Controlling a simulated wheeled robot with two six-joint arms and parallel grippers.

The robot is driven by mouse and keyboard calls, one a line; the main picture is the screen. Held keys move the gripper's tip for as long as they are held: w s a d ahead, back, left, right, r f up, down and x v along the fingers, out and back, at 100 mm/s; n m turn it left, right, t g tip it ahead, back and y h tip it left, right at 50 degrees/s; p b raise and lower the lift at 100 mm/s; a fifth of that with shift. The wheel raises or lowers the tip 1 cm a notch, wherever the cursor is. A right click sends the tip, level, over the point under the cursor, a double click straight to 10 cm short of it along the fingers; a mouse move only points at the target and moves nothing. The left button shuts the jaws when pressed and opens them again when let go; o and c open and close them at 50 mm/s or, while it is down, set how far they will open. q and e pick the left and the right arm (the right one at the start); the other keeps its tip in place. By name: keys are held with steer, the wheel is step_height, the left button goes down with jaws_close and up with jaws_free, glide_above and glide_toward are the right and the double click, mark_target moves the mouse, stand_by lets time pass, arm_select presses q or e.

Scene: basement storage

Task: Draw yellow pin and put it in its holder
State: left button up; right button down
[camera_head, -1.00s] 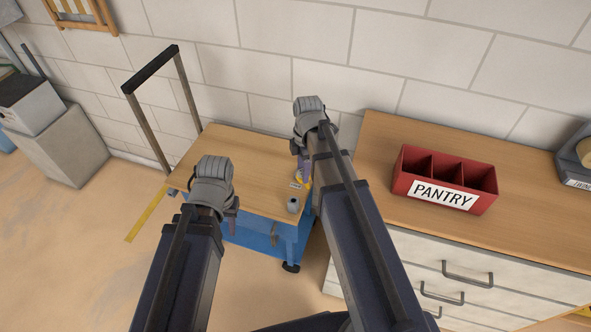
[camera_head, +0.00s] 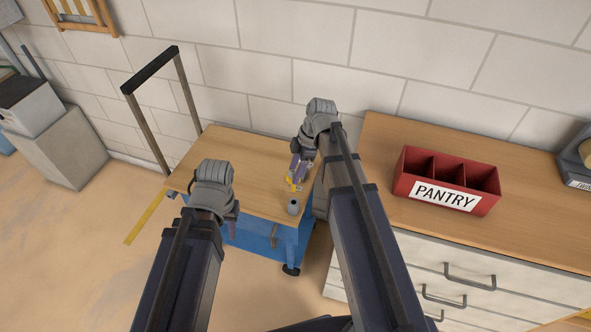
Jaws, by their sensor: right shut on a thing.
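My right gripper (camera_head: 297,172) is over the right part of the wooden cart top (camera_head: 235,160), pointing down. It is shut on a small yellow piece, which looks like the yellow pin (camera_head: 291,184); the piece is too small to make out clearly. A small grey cylinder with a dark opening (camera_head: 293,207), possibly the holder, stands on the cart top just below the gripper in the picture. My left gripper (camera_head: 232,224) is at the cart's front left edge, mostly hidden behind its own wrist; its jaws cannot be made out.
A red divided box marked PANTRY (camera_head: 443,195) stands on the wooden counter (camera_head: 385,150) to the right, above white drawers. The cart has a blue body (camera_head: 250,238) and a tall handle (camera_head: 150,69) at left. The cart top's left part is clear.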

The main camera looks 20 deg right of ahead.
steer(key=shift+f+b, duration=2.4)
steer(key=shift+f, duration=0.25)
steer(key=shift+f+b, duration=3.55)
steer(key=shift+f, duration=0.05)
steer(key=shift+c, duration=1)
jaws_free()
steer(key=shift+r, duration=0.1)
steer(key=shift+r, duration=0.15)
steer(key=p+v, duration=0.7)
steer(key=shift+d+r+p, duration=0.2)
steer(key=shift+r+p, duration=0.05)
steer(key=shift+p, duration=0.05)
